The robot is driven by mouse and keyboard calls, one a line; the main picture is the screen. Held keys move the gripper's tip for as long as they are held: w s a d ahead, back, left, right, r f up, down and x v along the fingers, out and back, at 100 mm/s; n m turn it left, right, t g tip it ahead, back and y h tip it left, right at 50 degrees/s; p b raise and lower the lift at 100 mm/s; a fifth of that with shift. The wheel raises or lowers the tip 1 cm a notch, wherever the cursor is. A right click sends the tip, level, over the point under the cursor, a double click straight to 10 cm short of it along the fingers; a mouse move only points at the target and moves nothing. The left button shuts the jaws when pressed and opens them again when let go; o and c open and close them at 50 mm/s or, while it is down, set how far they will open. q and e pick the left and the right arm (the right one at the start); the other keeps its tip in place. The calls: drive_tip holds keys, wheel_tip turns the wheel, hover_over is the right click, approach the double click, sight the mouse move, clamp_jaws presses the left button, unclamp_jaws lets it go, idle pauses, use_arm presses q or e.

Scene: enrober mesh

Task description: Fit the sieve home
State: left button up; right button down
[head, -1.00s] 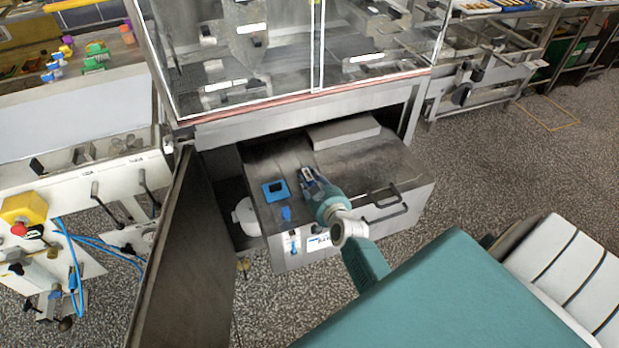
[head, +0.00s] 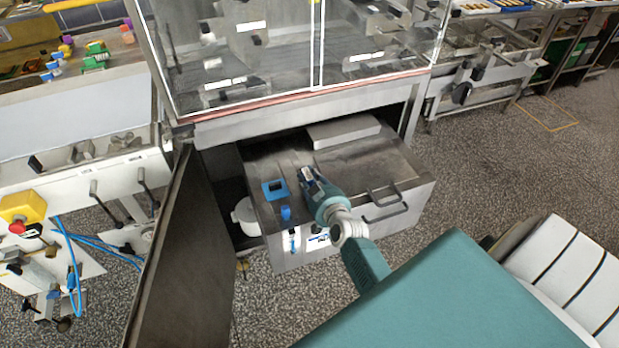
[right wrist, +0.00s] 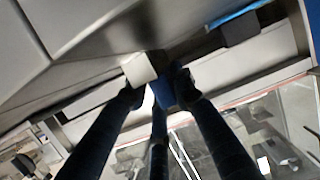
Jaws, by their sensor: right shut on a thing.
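My right gripper (head: 311,180) reaches over the top of the pulled-out metal unit, just right of a blue square frame (head: 275,189) with a dark opening. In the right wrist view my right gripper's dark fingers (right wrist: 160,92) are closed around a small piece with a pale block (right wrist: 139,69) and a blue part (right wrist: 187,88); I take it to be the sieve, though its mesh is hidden. I cannot tell whether it touches the metal top. The held piece is apart from the blue frame. My left gripper is out of view.
A blue knob (head: 286,212) stands in front of the frame. The unit (head: 360,160) has handles (head: 384,205) at front right. A raised grey block (head: 343,132) lies behind, under the glazed cabinet (head: 290,60). An open door (head: 165,255) stands at left.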

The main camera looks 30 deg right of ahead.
drive_tip(key=shift+s+a+f, duration=0.15)
drive_tip(key=shift+s+f, duration=0.2)
drive_tip(key=shift+f, duration=0.45)
drive_tip(key=c, duration=1.4)
unclamp_jaws()
drive_tip(key=shift+s+a, duration=0.15)
drive_tip(key=shift+s, duration=0.15)
drive_tip(key=v, duration=0.3)
drive_tip(key=r+v, duration=0.1)
drive_tip(key=v, duration=0.7)
drive_tip(key=shift+w+d+r, duration=0.1)
drive_tip(key=shift+d+r, duration=0.1)
